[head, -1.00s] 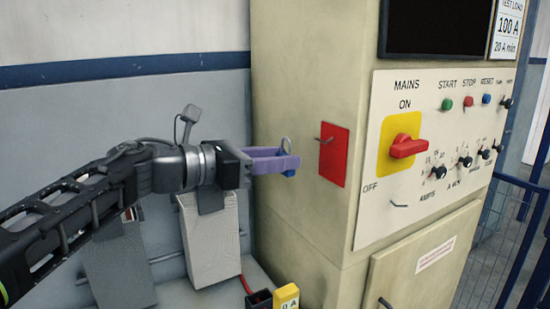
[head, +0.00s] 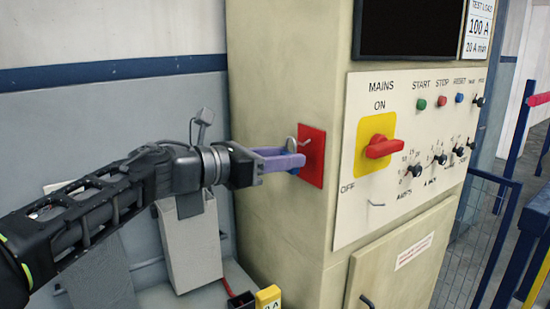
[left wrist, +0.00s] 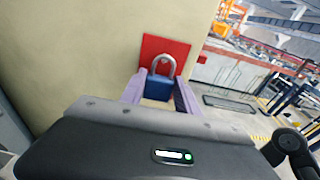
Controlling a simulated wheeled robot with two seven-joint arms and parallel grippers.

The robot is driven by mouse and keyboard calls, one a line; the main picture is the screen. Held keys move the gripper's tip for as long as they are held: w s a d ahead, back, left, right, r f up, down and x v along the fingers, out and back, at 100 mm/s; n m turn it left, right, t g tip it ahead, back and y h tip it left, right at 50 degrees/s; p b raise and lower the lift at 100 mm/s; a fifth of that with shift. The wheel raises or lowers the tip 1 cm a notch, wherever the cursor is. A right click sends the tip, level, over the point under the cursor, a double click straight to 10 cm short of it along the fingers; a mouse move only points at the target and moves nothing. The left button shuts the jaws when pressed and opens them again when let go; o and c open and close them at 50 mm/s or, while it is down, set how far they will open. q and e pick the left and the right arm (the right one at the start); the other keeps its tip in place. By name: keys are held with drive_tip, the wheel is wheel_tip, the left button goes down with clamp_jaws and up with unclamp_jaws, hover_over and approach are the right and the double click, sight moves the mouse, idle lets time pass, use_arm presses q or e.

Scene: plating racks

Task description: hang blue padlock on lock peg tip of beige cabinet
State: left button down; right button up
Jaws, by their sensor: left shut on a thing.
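The blue padlock (left wrist: 158,86) is upright between the purple fingers of my left gripper (left wrist: 160,94), with its grey shackle on top. In the head view my left gripper (head: 280,160) is shut on the padlock, whose blue body is mostly hidden by a finger; the shackle (head: 291,144) shows above. The lock peg (head: 305,143) sticks out from a red plate (head: 314,165) on the side of the beige cabinet (head: 275,70). The shackle is close to the peg's tip; I cannot tell whether they touch. My right gripper is not in view.
The cabinet front has a red mains switch (head: 383,147), knobs, buttons and a small hook (head: 376,204) below. A yellow block (head: 268,297) and a dark container (head: 241,301) stand low beside the cabinet. Blue railing (head: 478,235) is at the right.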

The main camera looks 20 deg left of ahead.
use_arm(q)
drive_tip(key=shift+x, duration=0.9)
drive_tip(key=shift+w+d+f+b, duration=0.35)
drive_tip(key=shift+w+d+f, duration=0.1)
drive_tip(key=shift+f, duration=0.15)
drive_tip(key=shift+f, duration=0.1)
drive_tip(key=c, duration=0.8)
unclamp_jaws()
drive_tip(key=shift+b+v, duration=0.9)
drive_tip(key=shift+v, duration=2.95)
